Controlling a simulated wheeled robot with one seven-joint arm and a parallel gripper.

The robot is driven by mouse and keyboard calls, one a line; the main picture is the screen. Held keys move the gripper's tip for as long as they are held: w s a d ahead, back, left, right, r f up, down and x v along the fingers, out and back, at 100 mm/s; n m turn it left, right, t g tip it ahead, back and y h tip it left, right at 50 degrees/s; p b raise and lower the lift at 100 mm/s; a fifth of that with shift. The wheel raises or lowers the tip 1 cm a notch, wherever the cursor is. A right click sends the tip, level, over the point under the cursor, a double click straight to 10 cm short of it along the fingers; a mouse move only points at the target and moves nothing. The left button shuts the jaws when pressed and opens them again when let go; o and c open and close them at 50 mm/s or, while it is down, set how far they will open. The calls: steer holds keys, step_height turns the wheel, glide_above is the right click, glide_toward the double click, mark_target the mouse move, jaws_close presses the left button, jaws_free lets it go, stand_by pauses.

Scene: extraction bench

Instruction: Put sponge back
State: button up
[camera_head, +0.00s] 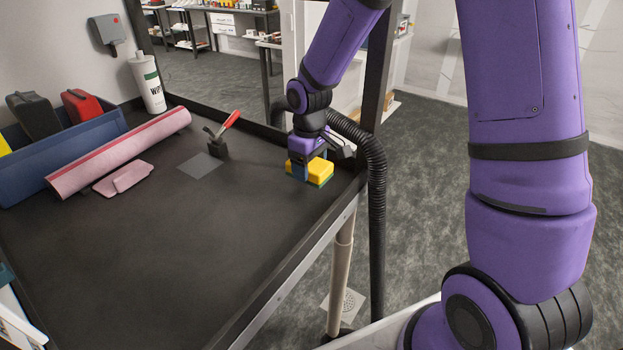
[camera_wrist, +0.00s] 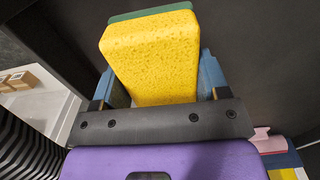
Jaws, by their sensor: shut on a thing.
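The sponge is a yellow block with a green layer (camera_head: 319,170), at the right end of the dark bench in the head view. My gripper (camera_head: 309,172) is over it, with its fingers around it. In the wrist view the sponge (camera_wrist: 152,58) sits between the two blue fingers of my gripper (camera_wrist: 160,82). The yellow side faces the camera and the green layer shows behind its top edge. I cannot tell whether the sponge touches the bench top.
A black clamp with a red handle (camera_head: 220,138) stands left of my gripper, by a grey square (camera_head: 199,166). A pink roll (camera_head: 120,152), a blue bin (camera_head: 70,146) and a white bottle (camera_head: 149,82) are farther left. A black hose (camera_head: 377,200) hangs just right. The bench's front is clear.

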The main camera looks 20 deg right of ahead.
mark_target(309, 190)
steer(key=shift+a+f, duration=0.1)
steer(key=shift+f, duration=2.05)
steer(key=o, duration=1)
steer(key=shift+f, duration=0.1)
steer(key=shift+c, duration=0.2)
step_height(309, 190, up, 12)
steer(key=shift+r, duration=0.15)
steer(key=shift+s+r, duration=0.2)
steer(key=shift+r, duration=0.15)
steer(key=s+d+r+m+t, duration=0.2)
steer(key=s+r, duration=0.6)
steer(key=s, duration=0.5)
steer(key=s+d+r+m+t, duration=0.3)
steer(key=s+r, duration=0.6)
steer(key=s, duration=0.3)
steer(key=shift+s+d+m, duration=0.35)
steer(key=shift+d+m, duration=0.55)
steer(key=shift+d, duration=0.05)
